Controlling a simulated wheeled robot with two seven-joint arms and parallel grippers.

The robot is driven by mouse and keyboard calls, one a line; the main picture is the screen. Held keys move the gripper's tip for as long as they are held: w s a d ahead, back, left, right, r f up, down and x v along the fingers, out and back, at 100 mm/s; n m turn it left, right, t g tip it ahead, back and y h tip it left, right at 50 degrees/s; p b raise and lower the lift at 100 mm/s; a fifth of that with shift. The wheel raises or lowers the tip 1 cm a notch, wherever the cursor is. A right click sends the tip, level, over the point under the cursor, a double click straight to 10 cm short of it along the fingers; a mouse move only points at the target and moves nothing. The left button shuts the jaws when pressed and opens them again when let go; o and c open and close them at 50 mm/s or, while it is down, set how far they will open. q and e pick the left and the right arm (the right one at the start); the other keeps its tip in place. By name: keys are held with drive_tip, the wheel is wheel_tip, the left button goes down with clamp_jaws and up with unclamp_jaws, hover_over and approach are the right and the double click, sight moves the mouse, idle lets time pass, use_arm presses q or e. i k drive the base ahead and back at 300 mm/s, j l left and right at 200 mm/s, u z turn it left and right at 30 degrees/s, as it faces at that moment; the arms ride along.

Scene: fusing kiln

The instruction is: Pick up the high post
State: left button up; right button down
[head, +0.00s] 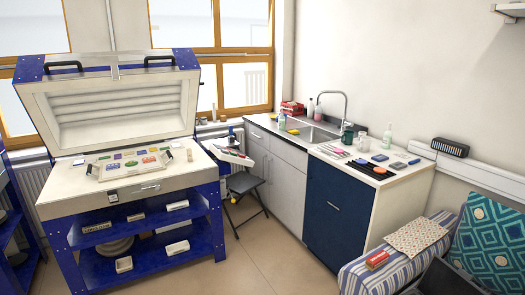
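The open kiln (60,207) stands at the left on a blue frame, with its lid raised. A small pale upright piece (189,155) stands at the right end of the kiln bed and looks like a kiln post. It is too small to tell whether it is the high post. A pale shelf with several coloured glass pieces (130,165) lies in the middle of the bed. Neither of my grippers is in view.
Pale trays and blocks sit on the blue shelves under the kiln. A stool (243,183) with items on it stands right of the kiln. A counter with a sink (312,133) and a cushioned bench (360,275) are farther right. The floor (262,262) between is clear.

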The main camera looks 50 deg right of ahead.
sight(189, 151)
drive_tip(key=i+l+z, duration=0.25)
drive_tip(key=i+z, duration=0.95)
drive_tip(key=i+j, duration=0.1)
drive_tip(key=i, duration=0.35)
drive_tip(key=i+l+z, duration=0.15)
drive_tip(key=i, duration=0.35)
